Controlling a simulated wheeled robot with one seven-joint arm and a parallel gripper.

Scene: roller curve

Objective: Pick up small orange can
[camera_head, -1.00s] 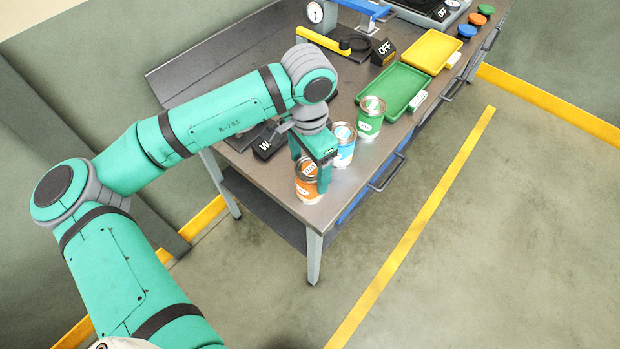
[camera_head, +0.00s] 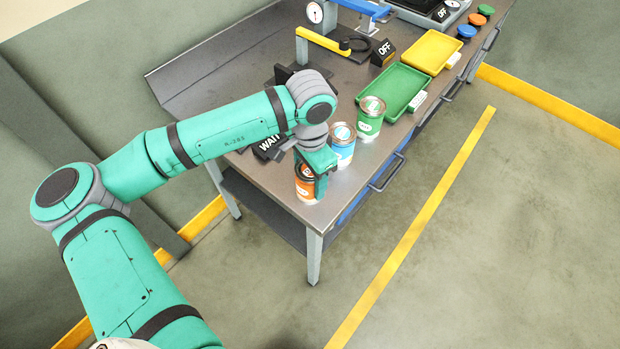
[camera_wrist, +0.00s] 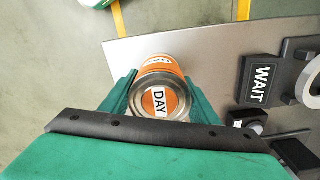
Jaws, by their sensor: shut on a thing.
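The small orange can (camera_head: 306,190) stands at the near corner of the grey workbench. In the wrist view the orange can (camera_wrist: 160,72) lies between my two green fingers, its lid marked "DAY" facing the camera. My gripper (camera_head: 316,175) is shut on the can, one finger on each side of it. The finger nearest the head camera hides part of the can. In the head view the can's base appears to be at the bench top; I cannot tell any gap beneath it.
A blue can (camera_head: 342,146) and a green can (camera_head: 370,120) stand behind the orange can along the bench's front edge. A green tray (camera_head: 419,103) and a yellow tray (camera_head: 452,62) lie farther back. A black "WAIT" sign (camera_wrist: 262,81) stands beside my gripper.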

